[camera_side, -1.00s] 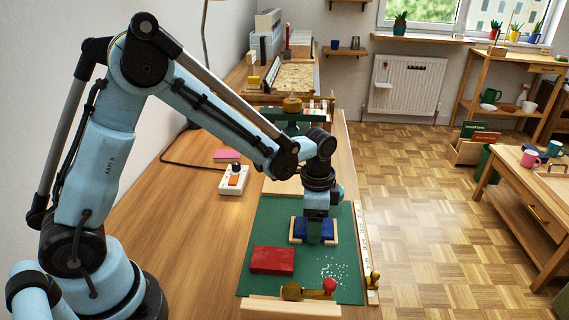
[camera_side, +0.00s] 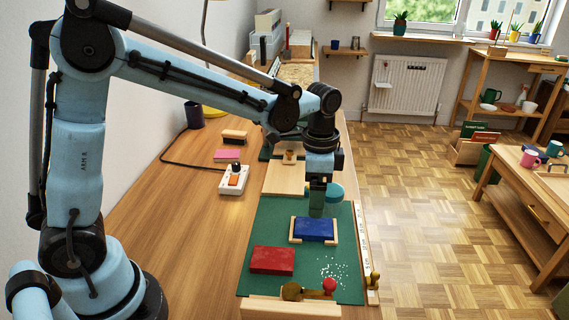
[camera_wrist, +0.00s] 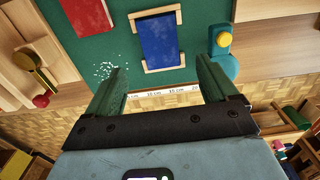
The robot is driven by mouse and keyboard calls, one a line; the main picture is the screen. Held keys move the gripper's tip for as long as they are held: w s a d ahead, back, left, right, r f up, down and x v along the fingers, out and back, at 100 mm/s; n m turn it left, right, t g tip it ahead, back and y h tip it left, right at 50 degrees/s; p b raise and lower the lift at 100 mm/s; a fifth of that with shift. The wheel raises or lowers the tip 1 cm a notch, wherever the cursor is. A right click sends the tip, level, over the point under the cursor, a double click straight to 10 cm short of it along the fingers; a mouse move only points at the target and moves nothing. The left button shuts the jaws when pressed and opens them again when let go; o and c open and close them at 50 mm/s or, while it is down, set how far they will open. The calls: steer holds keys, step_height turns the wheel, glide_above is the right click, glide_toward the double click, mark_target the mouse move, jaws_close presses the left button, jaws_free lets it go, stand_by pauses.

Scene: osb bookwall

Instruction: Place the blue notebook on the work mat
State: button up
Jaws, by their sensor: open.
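The blue notebook (camera_side: 314,229) lies flat on the green work mat (camera_side: 262,228), between two pale wooden strips at its short ends. In the wrist view the notebook (camera_wrist: 158,42) lies ahead of my fingers, with a wooden strip along each end and the mat (camera_wrist: 122,45) around it. My gripper (camera_side: 317,212) is open and empty, just behind the notebook in the side view and apart from it. In the wrist view my gripper (camera_wrist: 161,75) has its two green fingers spread wide with nothing between them.
A red book (camera_side: 272,261) lies left of the notebook. White crumbs (camera_side: 335,272), a red knob (camera_side: 329,285) and a brass piece (camera_side: 291,291) are near the front. A ruler (camera_side: 362,238) runs along the right edge. A teal round object (camera_side: 335,192) stands behind my gripper.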

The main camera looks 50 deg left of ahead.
steer(key=s+a+r+n+t, duration=0.2)
steer(key=s+n+t, duration=0.1)
steer(key=s, duration=0.3)
steer(key=s+a+r+n+t, duration=0.3)
steer(key=s+n+t, duration=0.1)
steer(key=s+n, duration=0.1)
steer(key=shift+s+a+n, duration=0.15)
steer(key=shift+s+n, duration=0.25)
steer(key=shift+n, duration=0.1)
